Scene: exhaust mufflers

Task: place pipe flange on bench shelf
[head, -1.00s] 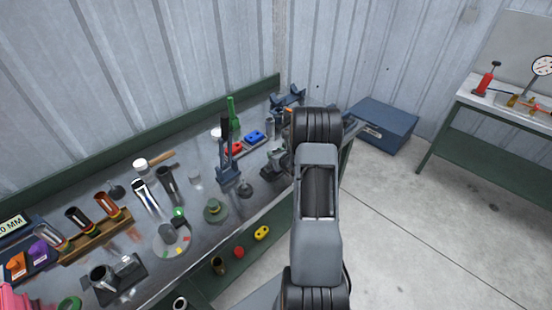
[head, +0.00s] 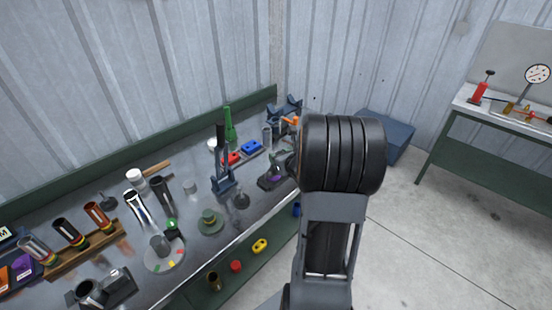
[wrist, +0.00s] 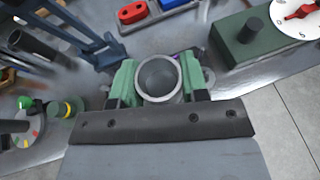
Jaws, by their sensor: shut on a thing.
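My gripper (wrist: 159,84) is shut on a grey, hollow, round pipe piece (wrist: 160,76), which I take to be the pipe flange. Its open end faces the wrist camera, between the two green fingers. A bit of purple shows just behind its far rim. In the head view my gripper (head: 279,168) is over the right part of the bench, partly hidden by my arm. The bench has a lower green shelf (head: 222,291) along its front, with a yellow flange (head: 260,246), a red piece (head: 236,266) and a brown cylinder (head: 213,281) on it.
Red (head: 231,158) and blue (head: 252,146) pieces sit on a tray behind my gripper. A blue press stand (head: 222,180) and a green flanged piece (head: 208,221) stand to the left. A green box with a dial (wrist: 292,18) is close by on the right in the wrist view.

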